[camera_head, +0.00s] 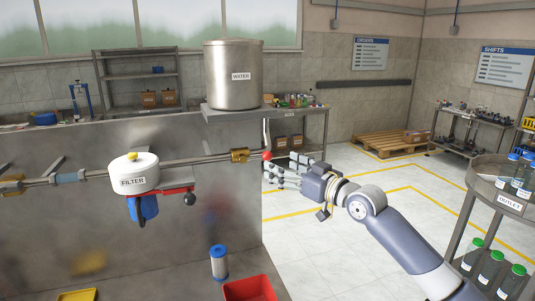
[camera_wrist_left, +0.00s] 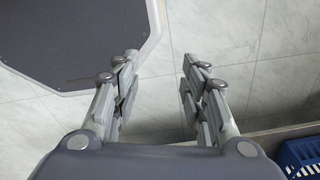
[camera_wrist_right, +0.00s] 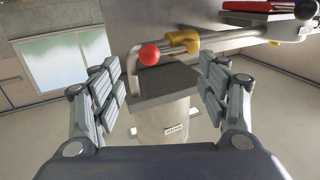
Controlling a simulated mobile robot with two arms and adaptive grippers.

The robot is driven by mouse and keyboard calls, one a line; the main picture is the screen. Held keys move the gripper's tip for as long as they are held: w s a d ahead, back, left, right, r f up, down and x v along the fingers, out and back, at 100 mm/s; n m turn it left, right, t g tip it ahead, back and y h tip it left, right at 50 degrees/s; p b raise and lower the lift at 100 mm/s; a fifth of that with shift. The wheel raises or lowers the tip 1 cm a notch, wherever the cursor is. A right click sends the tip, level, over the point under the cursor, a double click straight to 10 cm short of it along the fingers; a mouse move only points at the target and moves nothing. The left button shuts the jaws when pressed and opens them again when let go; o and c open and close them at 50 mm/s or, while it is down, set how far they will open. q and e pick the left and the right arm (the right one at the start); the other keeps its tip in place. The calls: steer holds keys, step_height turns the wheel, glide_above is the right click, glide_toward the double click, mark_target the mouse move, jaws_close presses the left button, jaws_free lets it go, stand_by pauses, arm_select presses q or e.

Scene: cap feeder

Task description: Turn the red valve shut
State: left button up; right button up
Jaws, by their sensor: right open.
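The red valve shows as a red ball knob (camera_head: 267,156) at a brass fitting (camera_head: 239,155) on the pipe, just below the water tank. My right gripper (camera_head: 279,169) is open, its fingers just right of and slightly below the knob. In the right wrist view the red knob (camera_wrist_right: 149,54) lies ahead, above the space between the spread fingers (camera_wrist_right: 160,88), beside the brass fitting (camera_wrist_right: 186,41). Nothing is held, and I cannot tell any contact. My left gripper (camera_wrist_left: 157,68) shows only in its wrist view, open and empty above the floor.
The water tank (camera_head: 233,75) stands on a shelf above the valve. A white filter housing (camera_head: 134,173) with a red lever and a black knob (camera_head: 190,199) sits left along the pipe. A red bin (camera_head: 249,289) and a cartridge (camera_head: 218,262) stand below. An outlet rack (camera_head: 500,199) is at right.

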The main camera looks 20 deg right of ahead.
mark_target(265, 159)
steer(key=p+x, duration=0.1)
steer(key=x, duration=0.4)
steer(key=shift+w, duration=0.15)
steer(key=shift+p+x, duration=0.4)
steer(key=shift+x, duration=0.5)
steer(key=shift+f, duration=0.15)
steer(key=shift+c, duration=0.5)
steer(key=c, duration=0.9)
steer(key=shift+f, duration=0.1)
jaws_close()
arm_select(q)
steer(key=shift+w+r, duration=0.2)
steer(key=shift+r, duration=0.4)
steer(key=shift+w+r, duration=0.2)
steer(key=shift+r, duration=0.4)
